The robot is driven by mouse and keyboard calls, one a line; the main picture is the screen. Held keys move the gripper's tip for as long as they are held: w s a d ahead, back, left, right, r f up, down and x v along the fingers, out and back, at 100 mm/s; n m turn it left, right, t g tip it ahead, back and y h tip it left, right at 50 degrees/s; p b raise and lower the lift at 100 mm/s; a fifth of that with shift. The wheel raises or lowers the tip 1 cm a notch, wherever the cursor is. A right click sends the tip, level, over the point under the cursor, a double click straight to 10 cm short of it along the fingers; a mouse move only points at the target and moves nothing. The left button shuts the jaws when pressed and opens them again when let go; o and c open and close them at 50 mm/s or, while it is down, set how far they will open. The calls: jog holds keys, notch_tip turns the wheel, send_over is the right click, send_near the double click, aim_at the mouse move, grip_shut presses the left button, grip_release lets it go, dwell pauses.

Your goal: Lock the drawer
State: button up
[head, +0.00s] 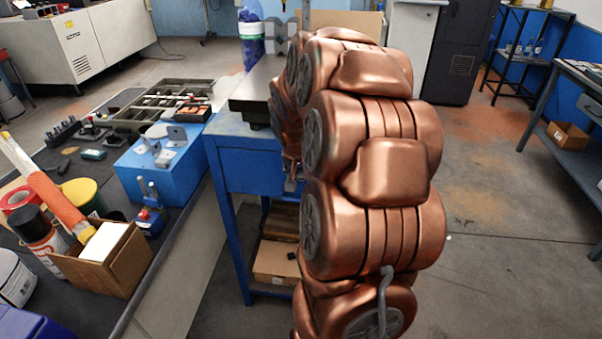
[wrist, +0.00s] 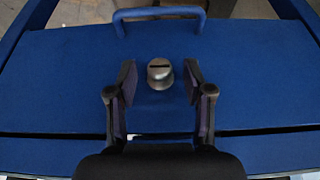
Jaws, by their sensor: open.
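The blue drawer front (wrist: 60,80) fills most of the wrist view, with a blue bar handle (wrist: 160,13) at the top. A round metal lock knob (wrist: 160,73) sits on this front below the handle. Its dark slot runs crosswise in the picture. My gripper (wrist: 160,80) is open, with one dark fingertip on each side of the knob and a gap on both sides. I cannot tell how deep the fingertips reach along the knob. In the head view my copper-coloured arm hides the gripper, the knob and most of the blue bench (head: 227,165).
A cardboard box (head: 275,262) is on the bench's lower shelf. At left, a worktop holds a blue block (head: 160,170), an open carton (head: 105,265) and several tools. Open floor (head: 480,200) lies right of my arm, before a dark shelf unit (head: 575,150).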

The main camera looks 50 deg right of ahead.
jog(key=shift+f, duration=0.2)
jog(key=shift+c, duration=0.2)
grip_shut()
dwell(0.4)
